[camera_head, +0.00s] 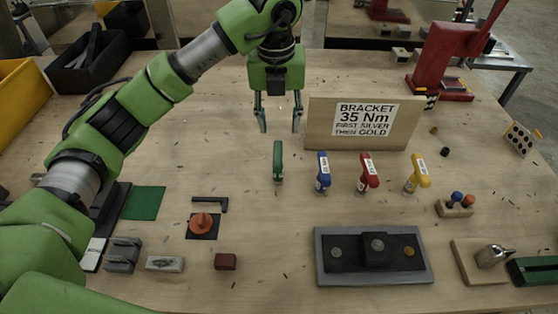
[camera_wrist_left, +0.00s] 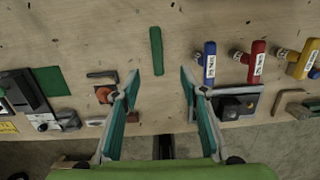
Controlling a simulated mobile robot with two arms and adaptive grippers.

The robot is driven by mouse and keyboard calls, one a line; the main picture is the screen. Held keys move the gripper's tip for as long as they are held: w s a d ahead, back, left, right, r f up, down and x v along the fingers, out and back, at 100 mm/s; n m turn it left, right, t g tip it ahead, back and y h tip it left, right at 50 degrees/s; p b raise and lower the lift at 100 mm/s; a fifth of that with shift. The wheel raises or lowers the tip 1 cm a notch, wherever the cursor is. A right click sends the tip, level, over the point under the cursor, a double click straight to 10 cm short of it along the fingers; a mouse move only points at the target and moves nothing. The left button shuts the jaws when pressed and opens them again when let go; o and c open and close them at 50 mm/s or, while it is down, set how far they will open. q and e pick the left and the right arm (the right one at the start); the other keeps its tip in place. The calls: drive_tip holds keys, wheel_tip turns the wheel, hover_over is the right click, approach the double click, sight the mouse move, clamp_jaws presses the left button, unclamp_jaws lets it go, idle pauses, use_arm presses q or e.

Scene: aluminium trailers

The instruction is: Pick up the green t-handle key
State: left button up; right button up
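The green t-handle key (camera_head: 278,161) stands on the wooden table left of the blue, red and yellow keys. In the left wrist view its green handle (camera_wrist_left: 156,51) shows from above, centred ahead of my fingers. My left gripper (camera_head: 280,122) is open and empty. In the head view it hangs behind the green key, apart from it. In the left wrist view both fingertips (camera_wrist_left: 160,82) are spread wide with nothing between them. My right gripper is not in view.
Close to the right stand the blue key (camera_head: 323,173), red key (camera_head: 367,173) and yellow key (camera_head: 417,174). A sign board (camera_head: 362,122) stands behind them. A grey fixture tray (camera_head: 374,257) lies in front. A green mat (camera_head: 143,203) lies left; table around the green key is bare.

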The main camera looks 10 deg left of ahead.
sight(278, 154)
use_arm(q)
drive_tip(key=f, duration=0.2)
drive_tip(key=f+p, duration=0.1)
drive_tip(key=f, duration=0.2)
drive_tip(key=w+a+f+p, duration=0.1)
drive_tip(key=f, duration=0.2)
drive_tip(key=f+p, duration=0.2)
drive_tip(key=f, duration=0.1)
drive_tip(key=f+p, duration=0.1)
drive_tip(key=shift+w+d+f, duration=0.15)
drive_tip(key=shift+d+f, duration=0.1)
drive_tip(key=shift+f, duration=0.5)
drive_tip(key=shift+w+r, duration=0.1)
clamp_jaws()
